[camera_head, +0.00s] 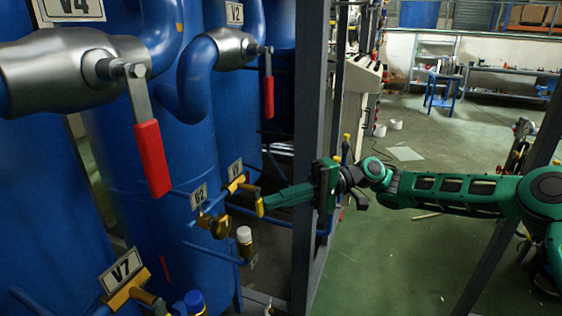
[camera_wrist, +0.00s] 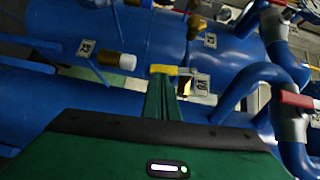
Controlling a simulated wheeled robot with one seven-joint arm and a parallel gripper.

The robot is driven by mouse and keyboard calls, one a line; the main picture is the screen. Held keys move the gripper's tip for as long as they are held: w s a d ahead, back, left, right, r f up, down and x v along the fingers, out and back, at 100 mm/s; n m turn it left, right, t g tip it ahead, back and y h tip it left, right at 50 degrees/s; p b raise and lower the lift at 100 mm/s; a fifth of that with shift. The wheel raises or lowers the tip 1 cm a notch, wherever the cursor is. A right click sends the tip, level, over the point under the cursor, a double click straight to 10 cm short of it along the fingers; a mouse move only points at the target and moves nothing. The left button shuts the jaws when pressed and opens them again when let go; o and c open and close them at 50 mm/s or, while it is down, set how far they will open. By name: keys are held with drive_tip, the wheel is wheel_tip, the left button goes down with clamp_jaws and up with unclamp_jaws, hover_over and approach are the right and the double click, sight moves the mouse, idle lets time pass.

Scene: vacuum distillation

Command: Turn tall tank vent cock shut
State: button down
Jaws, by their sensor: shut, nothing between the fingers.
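A small brass cock with a yellow lever (camera_head: 258,205) sits on a thin pipe beside the blue tanks, near small number plates. The yellow lever also shows in the wrist view (camera_wrist: 163,70), just past my fingertips. My green gripper (camera_head: 266,202) reaches in from the right with its fingers shut and empty. Its tips (camera_wrist: 161,82) are at the yellow lever; I cannot tell whether they touch it. I cannot tell from the plates which cock is the tall tank vent. Another yellow-handled cock (camera_head: 236,184) is close behind, and a brass cock (camera_head: 214,226) is lower left.
Large valves with red levers (camera_head: 152,158) and (camera_head: 268,97) hang at the upper left. A white-capped fitting (camera_head: 244,240) and the V7 cock (camera_head: 128,290) are lower down. A dark frame post (camera_head: 309,140) stands close by my gripper. Green floor lies open at right.

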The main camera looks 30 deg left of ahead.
drive_tip(key=shift+s+f+m+g, duration=0.2)
drive_tip(key=shift+s+m+g, duration=0.1)
idle(0.6)
